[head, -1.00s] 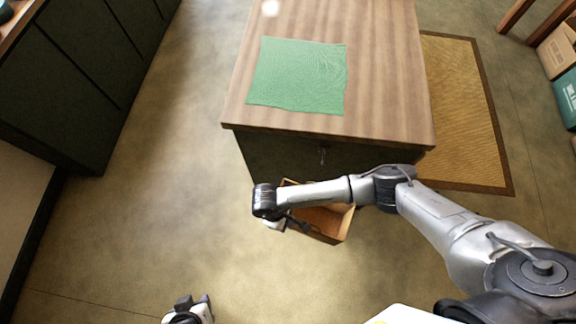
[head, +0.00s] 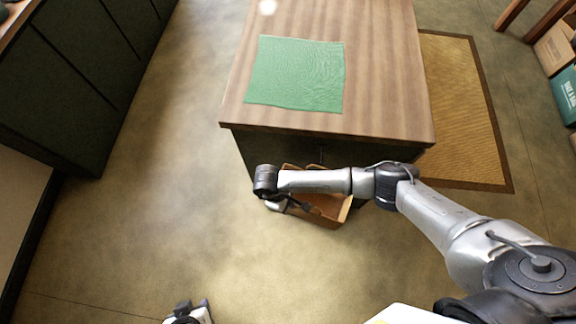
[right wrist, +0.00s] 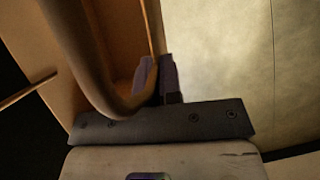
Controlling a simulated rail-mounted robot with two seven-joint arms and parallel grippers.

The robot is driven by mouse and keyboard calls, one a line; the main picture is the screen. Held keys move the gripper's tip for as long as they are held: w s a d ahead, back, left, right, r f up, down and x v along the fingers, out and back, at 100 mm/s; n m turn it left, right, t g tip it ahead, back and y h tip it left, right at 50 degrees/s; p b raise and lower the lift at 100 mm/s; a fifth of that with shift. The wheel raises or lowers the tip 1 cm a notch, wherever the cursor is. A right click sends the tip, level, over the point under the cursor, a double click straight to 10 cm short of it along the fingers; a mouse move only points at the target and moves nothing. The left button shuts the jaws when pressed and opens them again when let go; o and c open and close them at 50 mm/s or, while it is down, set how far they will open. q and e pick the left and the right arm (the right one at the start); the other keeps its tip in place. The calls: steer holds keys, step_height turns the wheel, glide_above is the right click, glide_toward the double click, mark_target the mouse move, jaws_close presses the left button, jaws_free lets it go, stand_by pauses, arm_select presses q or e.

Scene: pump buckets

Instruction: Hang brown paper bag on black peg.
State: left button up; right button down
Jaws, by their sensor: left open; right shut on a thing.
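The brown paper bag (head: 328,208) is in front of the counter's near side in the head view, partly covered by my right arm. Its open top faces up. My right gripper (right wrist: 164,80) is shut on the bag's rim or handle; I cannot tell which. A curved brown handle (right wrist: 88,55) loops close to the fingers in the right wrist view. A small dark shape on the counter's front (head: 322,152) may be the black peg; it is dim and partly behind my arm. My left gripper (head: 194,305) is open and empty at the bottom edge.
The wooden counter (head: 385,75) has a green cloth (head: 295,75) on top. Dark cabinets (head: 60,90) stand at the left. A woven mat (head: 465,110) and boxes (head: 566,95) are at the right. The floor left of the counter is clear.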

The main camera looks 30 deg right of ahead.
steer(key=shift+w+d+f+b, duration=0.35)
steer(key=shift+w+d+b, duration=0.25)
steer(key=shift+w+b, duration=0.2)
steer(key=shift+w+d+f+b, duration=0.3)
steer(key=shift+w+d+b, duration=0.25)
steer(key=shift+w+b, duration=0.25)
steer(key=c, duration=1.2)
jaws_free()
